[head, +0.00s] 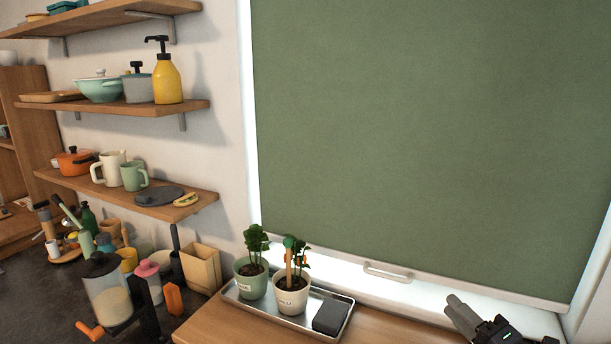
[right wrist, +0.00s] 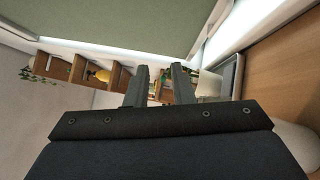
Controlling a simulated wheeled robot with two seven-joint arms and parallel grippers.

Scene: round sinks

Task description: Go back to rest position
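My right gripper (head: 458,308) shows at the lower right of the head view, in front of the window sill and below the green blind (head: 420,130). In the right wrist view its two dark fingers (right wrist: 160,85) stand apart, with the shelves seen through the gap and nothing held between them. My left gripper is not in the head view.
A metal tray (head: 262,312) on the wooden counter (head: 210,328) holds two potted plants and a dark block, left of my right gripper. Wall shelves (head: 120,105) with kitchenware stand at the left. A blender jar (head: 108,290) and containers crowd the lower left.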

